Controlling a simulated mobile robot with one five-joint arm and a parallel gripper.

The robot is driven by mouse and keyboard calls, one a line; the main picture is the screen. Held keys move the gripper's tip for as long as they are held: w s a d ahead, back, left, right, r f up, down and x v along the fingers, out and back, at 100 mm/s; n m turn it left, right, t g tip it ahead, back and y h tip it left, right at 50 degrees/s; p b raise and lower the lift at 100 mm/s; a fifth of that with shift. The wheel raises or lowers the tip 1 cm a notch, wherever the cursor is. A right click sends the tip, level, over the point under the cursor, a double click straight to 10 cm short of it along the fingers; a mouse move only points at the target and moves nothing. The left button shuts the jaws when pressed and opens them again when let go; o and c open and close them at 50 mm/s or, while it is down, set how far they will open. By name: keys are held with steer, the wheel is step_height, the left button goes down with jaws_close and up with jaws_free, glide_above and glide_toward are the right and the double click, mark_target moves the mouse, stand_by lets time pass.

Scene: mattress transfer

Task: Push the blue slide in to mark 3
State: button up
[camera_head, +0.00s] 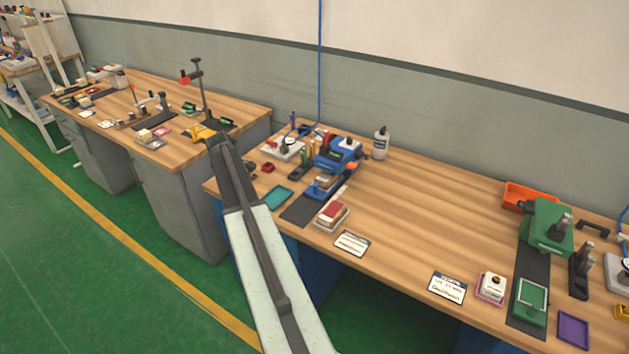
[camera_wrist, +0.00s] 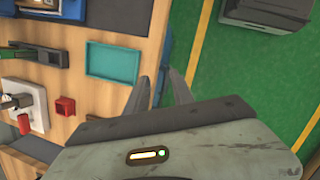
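The blue press-like device (camera_head: 337,155) stands near the left end of the near bench. Its blue slide (camera_head: 322,186) sticks out toward the bench's front edge over a dark mat (camera_head: 299,209) and carries a small light and brown load. The marks on it are too small to read. My gripper (camera_wrist: 158,92) shows in the wrist view with its two grey fingers apart and nothing between them. It is over the bench's left edge, beside the teal tray and apart from the slide. A blue part shows at the top of the wrist view (camera_wrist: 120,12); I cannot tell which part.
The teal tray (camera_head: 278,197) and a red-topped block (camera_head: 332,214) lie beside the slide. A red cup (camera_wrist: 65,107) and a white-based device (camera_head: 284,148) are on the left. A green device (camera_head: 548,226) stands at the right.

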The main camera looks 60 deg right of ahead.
step_height(320, 180, up, 3)
steer(key=n+g, duration=0.2)
glide_above(315, 184)
steer(key=w+a, duration=0.2)
steer(key=shift+t, duration=0.3)
steer(key=b+x, duration=0.6)
steer(key=x, duration=0.2)
steer(key=shift+f+b, duration=0.25)
steer(key=shift+b, duration=0.05)
steer(key=shift+d+r, duration=0.1)
jaws_close()
steer(key=shift+w, duration=0.1)
